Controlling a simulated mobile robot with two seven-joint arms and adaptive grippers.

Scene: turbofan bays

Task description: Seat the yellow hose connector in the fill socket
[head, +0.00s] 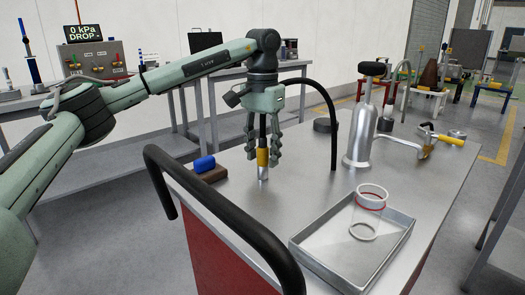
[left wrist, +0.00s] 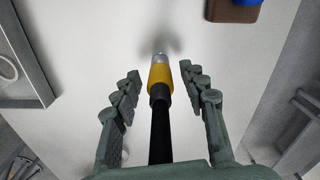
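The yellow hose connector (head: 263,157) points down, with a silver lower end close to the metal bench top. In the left wrist view the connector (left wrist: 161,76) has a black hose behind it, running between my fingers. My left gripper (head: 263,158) is around the connector from above. In the left wrist view the fingers (left wrist: 160,82) are apart, with a gap on each side of the connector. I cannot tell whether the silver end touches the bench. I cannot make out the fill socket for certain. My right gripper is not in view.
A brown block with a blue top (head: 207,169) lies left of the connector. A grey bottle-shaped vessel (head: 362,135) stands at right. A tray (head: 330,272) holds a clear cylinder (head: 370,205). A black handle (head: 205,205) curves along the front. The black hose (head: 330,110) arches right of the gripper.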

